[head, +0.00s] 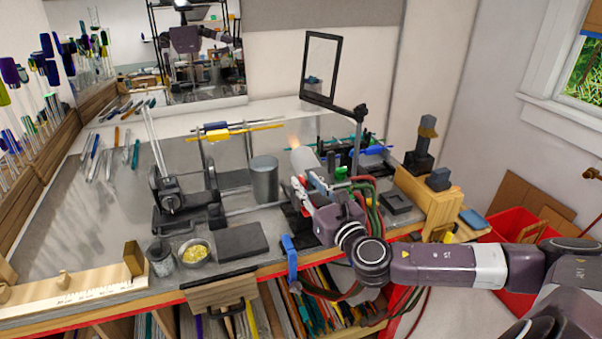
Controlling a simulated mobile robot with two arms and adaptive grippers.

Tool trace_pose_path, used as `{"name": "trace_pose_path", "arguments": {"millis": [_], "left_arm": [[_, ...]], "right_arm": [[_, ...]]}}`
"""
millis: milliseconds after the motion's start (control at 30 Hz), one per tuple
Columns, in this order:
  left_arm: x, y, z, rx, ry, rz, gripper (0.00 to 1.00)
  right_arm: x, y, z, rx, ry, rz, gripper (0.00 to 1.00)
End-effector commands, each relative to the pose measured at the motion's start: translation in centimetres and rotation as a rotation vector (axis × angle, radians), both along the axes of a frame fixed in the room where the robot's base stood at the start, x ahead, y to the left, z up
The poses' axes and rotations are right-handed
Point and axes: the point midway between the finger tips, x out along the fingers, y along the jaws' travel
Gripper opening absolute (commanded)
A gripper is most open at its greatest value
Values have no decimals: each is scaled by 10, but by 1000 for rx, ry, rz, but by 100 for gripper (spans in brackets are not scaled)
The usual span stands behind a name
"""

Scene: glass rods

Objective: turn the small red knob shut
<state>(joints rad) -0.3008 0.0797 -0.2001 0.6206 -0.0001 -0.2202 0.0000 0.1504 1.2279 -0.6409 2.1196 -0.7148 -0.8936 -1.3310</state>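A small red part (321,173), likely the red knob, shows beside a green one (340,173) on the torch at the right middle of the bench. It is tiny and partly hidden by my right gripper (303,179). The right gripper reaches in from the right, its pale fingers apart, just in front of and left of the red part. I see nothing between the fingers. I cannot tell whether a finger touches the knob. A faint orange glow (295,141) shows above the torch's pale body (304,158). My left gripper is not in view.
Red and green hoses (373,205) hang beside my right wrist. A metal canister (265,179) and dark slab (241,242) stand to the left. A framed pane (321,66) on a stand rises behind. A wooden block (428,200) is to the right.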

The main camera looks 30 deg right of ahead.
Motion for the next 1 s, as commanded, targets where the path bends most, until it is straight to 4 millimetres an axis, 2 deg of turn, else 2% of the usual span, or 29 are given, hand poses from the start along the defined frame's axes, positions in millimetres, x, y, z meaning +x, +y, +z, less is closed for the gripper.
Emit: {"name": "trace_pose_path", "arguments": {"millis": [33, 200, 533, 567, 800, 1000], "left_arm": [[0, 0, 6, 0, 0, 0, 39], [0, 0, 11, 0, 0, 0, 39], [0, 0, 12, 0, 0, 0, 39], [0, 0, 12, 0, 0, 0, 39], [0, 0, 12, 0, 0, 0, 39], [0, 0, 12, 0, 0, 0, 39]], "right_arm": [[7, -1, 3, 3, -1, -3, 25], [22, -3, 1, 3, 0, -1, 25], [26, -4, -1, 2, 1, 0, 25], [26, -4, -1, 2, 1, 0, 24], [26, -4, -1, 2, 2, 0, 0], [26, -3, -2, 3, 4, 0, 0]]}}
